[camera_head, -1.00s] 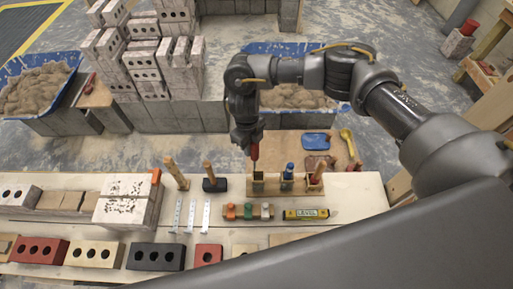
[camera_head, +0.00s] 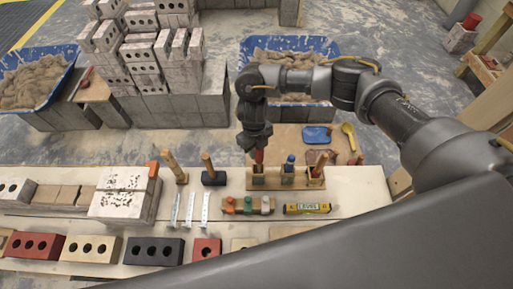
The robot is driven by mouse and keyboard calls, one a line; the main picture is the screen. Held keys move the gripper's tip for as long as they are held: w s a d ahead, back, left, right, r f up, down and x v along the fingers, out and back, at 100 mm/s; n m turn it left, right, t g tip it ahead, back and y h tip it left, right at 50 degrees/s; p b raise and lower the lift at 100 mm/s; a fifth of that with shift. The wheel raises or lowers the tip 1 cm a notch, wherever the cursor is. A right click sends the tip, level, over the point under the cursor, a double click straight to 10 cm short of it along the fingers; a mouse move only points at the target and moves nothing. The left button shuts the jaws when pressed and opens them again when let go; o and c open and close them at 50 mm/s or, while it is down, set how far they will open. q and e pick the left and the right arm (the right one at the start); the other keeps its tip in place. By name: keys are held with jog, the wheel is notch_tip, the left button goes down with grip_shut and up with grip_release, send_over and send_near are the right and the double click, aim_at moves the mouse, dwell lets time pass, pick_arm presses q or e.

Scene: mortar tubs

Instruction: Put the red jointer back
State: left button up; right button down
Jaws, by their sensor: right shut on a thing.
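The red jointer (camera_head: 259,157) has a red handle and is held upright by my right gripper (camera_head: 258,148), which is shut on it. The jointer is at the left compartment of the wooden tool rack (camera_head: 285,184). Its lower end is hidden behind or inside the rack, and I cannot tell whether it touches the bottom. A blue-handled tool (camera_head: 289,166) stands in the middle of the rack and a wooden-handled tool (camera_head: 319,164) at its right end. My left gripper is not in view.
Two hammers (camera_head: 174,167) (camera_head: 208,165) stand left of the rack. A small holder (camera_head: 248,205) with coloured pieces and a yellow level (camera_head: 307,208) lie in front. A blue float (camera_head: 317,134) and a yellow-handled tool (camera_head: 348,132) lie behind. Bricks line the bench's front.

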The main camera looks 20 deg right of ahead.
notch_tip(320, 180, down, 8)
jog(key=b, duration=0.6)
jog(key=shift+f+b, duration=0.25)
jog(key=shift+b, duration=0.3)
dwell(0.4)
jog(key=c, duration=1.1)
grip_release()
jog(key=shift+r, duration=0.15)
jog(key=r, duration=1)
jog(key=shift+w+a+r, duration=0.15)
jog(key=shift+w+r, duration=0.15)
jog(key=shift+w, duration=0.05)
jog(key=shift+f, duration=0.1)
